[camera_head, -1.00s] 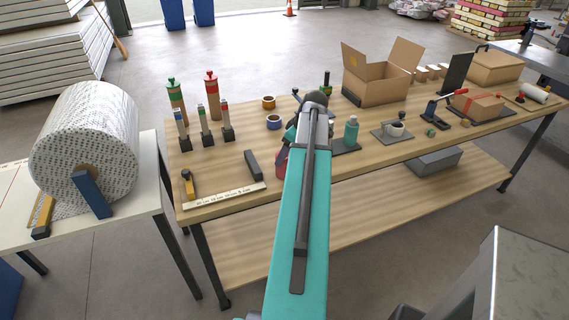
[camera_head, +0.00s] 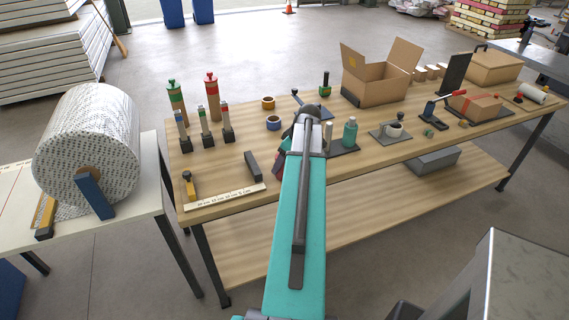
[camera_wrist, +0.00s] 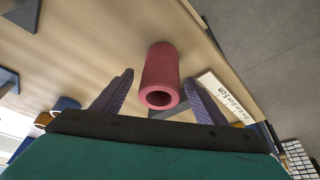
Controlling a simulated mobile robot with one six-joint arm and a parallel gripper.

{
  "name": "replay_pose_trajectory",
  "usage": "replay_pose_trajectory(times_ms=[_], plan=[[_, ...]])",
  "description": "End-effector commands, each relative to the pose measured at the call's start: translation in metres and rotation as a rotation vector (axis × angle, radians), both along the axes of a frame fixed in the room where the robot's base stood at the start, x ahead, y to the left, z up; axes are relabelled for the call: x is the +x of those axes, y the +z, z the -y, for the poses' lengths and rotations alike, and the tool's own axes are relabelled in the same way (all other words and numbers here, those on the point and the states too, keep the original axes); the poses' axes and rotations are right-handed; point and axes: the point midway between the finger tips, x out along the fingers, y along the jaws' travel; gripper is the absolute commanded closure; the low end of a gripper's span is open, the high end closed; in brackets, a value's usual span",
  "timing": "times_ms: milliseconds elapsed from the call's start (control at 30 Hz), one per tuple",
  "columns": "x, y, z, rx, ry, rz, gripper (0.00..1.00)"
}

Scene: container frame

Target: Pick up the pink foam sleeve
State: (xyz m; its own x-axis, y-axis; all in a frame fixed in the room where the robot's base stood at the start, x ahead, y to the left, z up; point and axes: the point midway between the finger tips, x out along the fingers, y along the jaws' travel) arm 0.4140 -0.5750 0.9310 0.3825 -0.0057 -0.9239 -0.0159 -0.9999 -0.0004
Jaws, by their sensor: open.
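The pink foam sleeve (camera_wrist: 160,72) is a hollow tube on the wooden table, seen in the wrist view with its open end facing my gripper. My gripper (camera_wrist: 159,88) is open, with one purple finger on each side of the sleeve's line. There is a visible gap between each finger and the sleeve. In the head view the sleeve (camera_head: 279,163) shows only as a small pinkish patch beside my teal arm. My arm hides the rest of it and my gripper's fingers there.
A dark block (camera_head: 252,164) and a ruler strip (camera_head: 225,197) lie left of my arm. A blue tape roll (camera_head: 273,123) stands behind. A green bottle (camera_head: 350,132) on a dark plate is at right. An open cardboard box (camera_head: 375,90) stands farther back.

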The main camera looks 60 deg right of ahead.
Motion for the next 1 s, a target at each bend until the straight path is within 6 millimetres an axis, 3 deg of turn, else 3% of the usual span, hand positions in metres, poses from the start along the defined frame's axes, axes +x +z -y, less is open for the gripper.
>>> replay_pose_trajectory(times_ms=[233,733,767,1000], plan=[[0.0043,-0.0090,-0.0005,0.001,0.001,0.000,0.34],[0.0046,-0.0089,-0.0006,0.000,0.001,0.000,0.34],[0.0046,-0.0089,-0.0007,0.000,0.001,0.000,0.35],[0.0048,-0.0089,-0.0008,-0.001,0.002,0.000,0.76]])
